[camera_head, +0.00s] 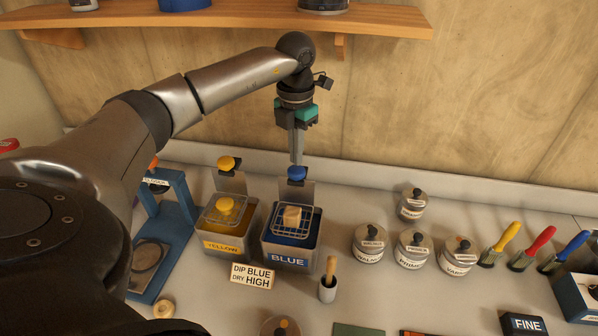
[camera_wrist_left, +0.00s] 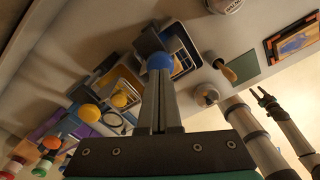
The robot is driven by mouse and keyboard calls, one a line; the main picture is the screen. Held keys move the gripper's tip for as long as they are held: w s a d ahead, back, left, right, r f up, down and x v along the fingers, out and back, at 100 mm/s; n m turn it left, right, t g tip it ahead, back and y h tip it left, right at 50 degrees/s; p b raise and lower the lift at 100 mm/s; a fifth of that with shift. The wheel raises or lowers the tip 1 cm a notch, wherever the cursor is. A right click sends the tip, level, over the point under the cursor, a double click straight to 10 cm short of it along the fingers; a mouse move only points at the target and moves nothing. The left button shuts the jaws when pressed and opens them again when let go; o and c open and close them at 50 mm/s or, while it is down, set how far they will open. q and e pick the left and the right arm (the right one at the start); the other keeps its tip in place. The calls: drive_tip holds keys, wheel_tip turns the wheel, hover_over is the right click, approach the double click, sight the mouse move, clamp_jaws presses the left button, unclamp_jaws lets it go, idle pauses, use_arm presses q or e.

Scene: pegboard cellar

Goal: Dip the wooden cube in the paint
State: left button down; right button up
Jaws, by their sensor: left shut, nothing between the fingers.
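The wooden cube (camera_head: 291,215) sits in a wire basket (camera_head: 280,233) over the open blue paint tin (camera_head: 288,257). A round blue knob (camera_head: 297,173) stands at the back of that tin. My left gripper (camera_head: 297,160) is shut and empty, pointing down with its fingertips at the blue knob. In the left wrist view the fingertips (camera_wrist_left: 160,68) overlap the knob; I cannot tell if they touch it. My right gripper (camera_wrist_left: 263,97) shows small in that view, too small to read its jaws. A sign (camera_head: 253,275) reads "DIP BLUE DRY HIGH".
Left of the blue tin stands a yellow paint tin (camera_head: 223,243) with its own basket and yellow knob (camera_head: 227,163). A blue stand (camera_head: 178,215) is further left. A shelf (camera_head: 230,16) runs above.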

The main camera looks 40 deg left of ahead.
use_arm(q)
drive_tip(key=shift+f, duration=0.15)
drive_tip(key=shift+f+b, duration=3.1)
drive_tip(key=shift+f, duration=1.85)
drive_tip(key=shift+r, duration=0.25)
drive_tip(key=shift+r+p, duration=4.15)
drive_tip(key=shift+r, duration=0.7)
drive_tip(key=shift+r, duration=0.1)
wheel_tip(320, 180, up, 5)
drive_tip(key=p, duration=0.4)
hover_over(296, 185)
drive_tip(key=shift+w, duration=0.15)
drive_tip(key=shift+a, duration=0.1)
